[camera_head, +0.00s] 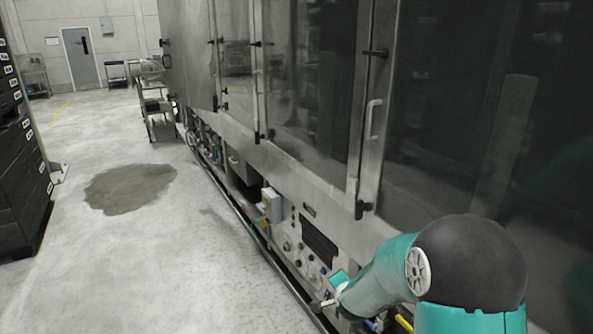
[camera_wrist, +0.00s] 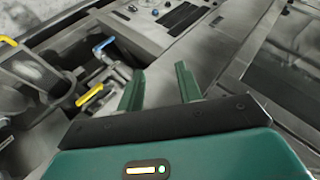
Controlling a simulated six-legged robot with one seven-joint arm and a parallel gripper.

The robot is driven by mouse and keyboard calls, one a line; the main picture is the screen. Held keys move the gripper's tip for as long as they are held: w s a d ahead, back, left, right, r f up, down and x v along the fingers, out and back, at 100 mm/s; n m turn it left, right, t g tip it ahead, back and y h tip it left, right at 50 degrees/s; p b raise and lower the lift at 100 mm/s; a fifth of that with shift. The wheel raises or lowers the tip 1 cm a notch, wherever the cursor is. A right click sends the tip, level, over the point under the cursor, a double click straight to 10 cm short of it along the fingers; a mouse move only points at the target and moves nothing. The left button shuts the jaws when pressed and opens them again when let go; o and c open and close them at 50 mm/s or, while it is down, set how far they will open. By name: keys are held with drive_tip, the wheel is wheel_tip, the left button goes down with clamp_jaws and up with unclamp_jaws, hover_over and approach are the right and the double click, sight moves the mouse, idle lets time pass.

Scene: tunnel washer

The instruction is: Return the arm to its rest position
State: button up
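My arm shows at the lower right of the head view, teal with a large black joint, bent low beside the washer's lower panel. In the wrist view my gripper (camera_wrist: 160,88) has two green fingers standing apart with nothing between them. Beyond the fingers is the washer's lower section, with a blue-handled valve (camera_wrist: 104,47) and a yellow handle (camera_wrist: 90,95) to the left of the fingers. I cannot tell whether a finger touches anything. In the head view the gripper's fingertips are hard to make out.
The tunnel washer (camera_head: 310,190) fills the right side, with glass doors and door handles. A black drawer cabinet (camera_head: 22,170) stands at the left. A dark wet patch (camera_head: 130,188) lies on the otherwise open floor. Carts (camera_head: 155,100) and a grey door (camera_head: 80,58) are farther back.

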drive_tip(key=s+r+n+g, duration=0.2)
drive_tip(key=s+r+n, duration=0.5)
drive_tip(key=s+r, duration=0.9)
drive_tip(key=s+d+r+n+g, duration=0.1)
drive_tip(key=s+r+n, duration=0.1)
drive_tip(key=s, duration=0.7)
drive_tip(key=s+d+r+n+g, duration=0.1)
drive_tip(key=s+r, duration=0.3)
drive_tip(key=s, duration=0.4)
drive_tip(key=shift+s+d+r+n+g, duration=0.2)
drive_tip(key=shift+s+d+n+g, duration=0.2)
drive_tip(key=shift+n, duration=0.5)
drive_tip(key=shift+w, duration=0.1)
